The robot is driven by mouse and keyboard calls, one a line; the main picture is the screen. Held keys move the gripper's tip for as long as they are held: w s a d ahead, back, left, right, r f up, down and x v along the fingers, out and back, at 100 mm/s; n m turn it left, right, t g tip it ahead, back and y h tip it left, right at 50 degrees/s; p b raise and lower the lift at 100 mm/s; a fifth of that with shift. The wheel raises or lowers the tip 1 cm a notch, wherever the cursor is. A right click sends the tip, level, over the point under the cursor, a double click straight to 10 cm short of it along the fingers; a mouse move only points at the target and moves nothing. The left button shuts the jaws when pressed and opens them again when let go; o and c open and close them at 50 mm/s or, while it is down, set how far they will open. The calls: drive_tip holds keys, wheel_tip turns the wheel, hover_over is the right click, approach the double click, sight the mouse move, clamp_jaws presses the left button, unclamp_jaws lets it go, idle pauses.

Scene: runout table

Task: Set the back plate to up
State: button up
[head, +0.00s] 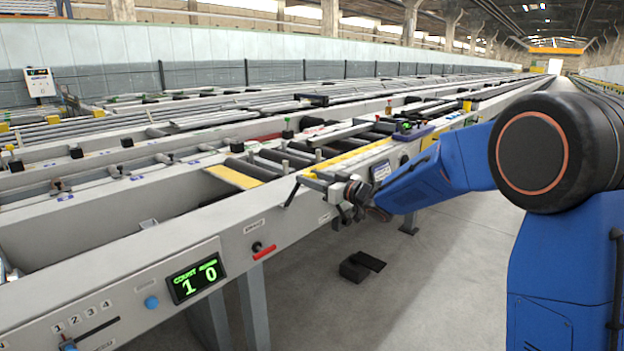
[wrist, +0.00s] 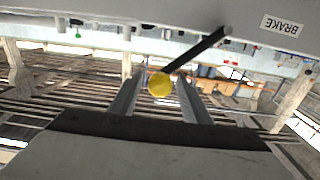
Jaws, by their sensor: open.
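In the wrist view a black lever (wrist: 205,50) with a yellow knob (wrist: 160,85) shows upside down on the table's front face. The knob appears between the fingertips of my open gripper (wrist: 158,88); whether they touch it I cannot tell. In the head view my gripper (head: 312,180) is at the table's front edge, around the knob's place, with the black lever (head: 292,193) slanting up from the front face to it. No readable label names the back plate, and I cannot tell which part it is.
A BRAKE label (wrist: 282,25) lies beside the lever. A red handle (head: 264,252) sticks out of the front face, left of my gripper. A display (head: 195,277) reads count 10. A black pedal (head: 361,265) stands on the floor below. The aisle floor is otherwise clear.

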clamp_jaws()
drive_tip(key=shift+s+r, duration=0.1)
drive_tip(key=shift+r, duration=0.05)
drive_tip(key=shift+s+a+r+n, duration=0.4)
drive_tip(key=shift+s+r+n, duration=0.1)
drive_tip(key=shift+n, duration=0.4)
drive_tip(key=s+a+f+n, duration=0.2)
drive_tip(key=s+a+n, duration=0.7)
drive_tip(key=n, duration=0.7)
drive_tip(key=shift+s+a, duration=0.4)
drive_tip(key=shift+s, duration=1.35)
